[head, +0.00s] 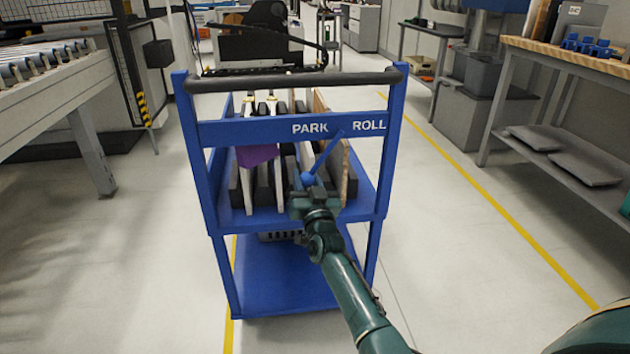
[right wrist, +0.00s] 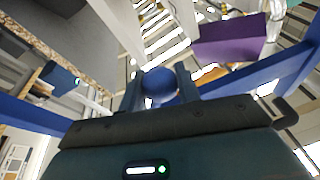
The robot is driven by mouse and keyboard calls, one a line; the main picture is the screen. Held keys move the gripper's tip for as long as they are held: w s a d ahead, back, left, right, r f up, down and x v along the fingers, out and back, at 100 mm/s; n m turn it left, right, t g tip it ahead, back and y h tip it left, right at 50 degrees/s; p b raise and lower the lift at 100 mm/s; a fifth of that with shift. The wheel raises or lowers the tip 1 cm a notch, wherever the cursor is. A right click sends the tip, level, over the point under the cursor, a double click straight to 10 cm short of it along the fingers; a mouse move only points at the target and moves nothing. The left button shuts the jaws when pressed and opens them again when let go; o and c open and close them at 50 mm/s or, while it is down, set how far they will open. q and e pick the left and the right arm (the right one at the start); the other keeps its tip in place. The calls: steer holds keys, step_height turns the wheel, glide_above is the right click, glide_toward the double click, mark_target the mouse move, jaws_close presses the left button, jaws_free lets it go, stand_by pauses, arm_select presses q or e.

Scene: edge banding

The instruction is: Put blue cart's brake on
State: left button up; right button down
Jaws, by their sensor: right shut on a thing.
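The blue cart (head: 225,215) stands upright in front of me with a dark push handle (head: 290,82) across its top. Its blue crossbar (head: 245,132) carries the white words PARK and ROLL. A blue brake lever (head: 327,150) slants from between the two words down and left to a round blue knob (head: 308,180). My right gripper (head: 309,192) is shut on this knob. In the right wrist view the knob (right wrist: 160,86) sits between the two fingers. My left gripper is not in view.
The cart holds upright panels and a purple piece (head: 257,155). A roller conveyor (head: 45,70) stands at the left. A workbench (head: 570,60) with a lower shelf stands at the right. The floor (head: 455,270) between cart and bench is clear, with a yellow line.

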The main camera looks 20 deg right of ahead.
steer(key=shift+w+a+r+m, duration=0.1)
steer(key=shift+a+r+m, duration=0.3)
steer(key=shift+m, duration=0.1)
steer(key=c, duration=1)
jaws_free()
steer(key=shift+f, duration=0.15)
